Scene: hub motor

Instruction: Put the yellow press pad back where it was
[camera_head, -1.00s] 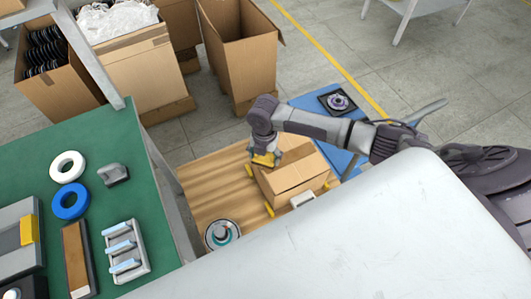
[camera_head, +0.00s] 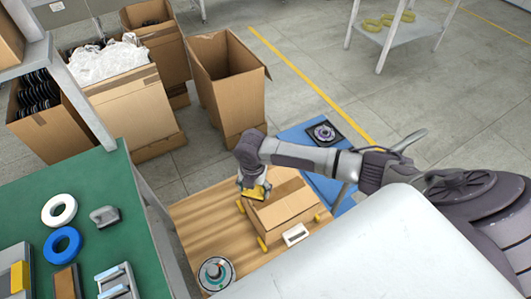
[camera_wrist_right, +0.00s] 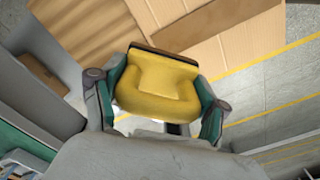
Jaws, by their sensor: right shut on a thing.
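The yellow press pad (camera_wrist_right: 158,85) is between the fingers of my right gripper in the right wrist view, with a dark strip along its far edge. My right gripper (camera_head: 252,190) is shut on it, and the pad shows as a yellow patch at the left end of the closed cardboard box (camera_head: 285,207) in the head view. I cannot tell whether the pad touches the box. The box lies on a wooden table (camera_head: 205,228) with yellow pegs beside it. My left gripper is not in view.
A green bench (camera_head: 100,165) on the left holds a white ring (camera_head: 59,210), a blue ring (camera_head: 62,245) and a grey block (camera_head: 104,216). A round device (camera_head: 215,273) sits at the wooden table's front. A blue table (camera_head: 345,190) stands behind it. Open cartons (camera_head: 225,85) stand at the back.

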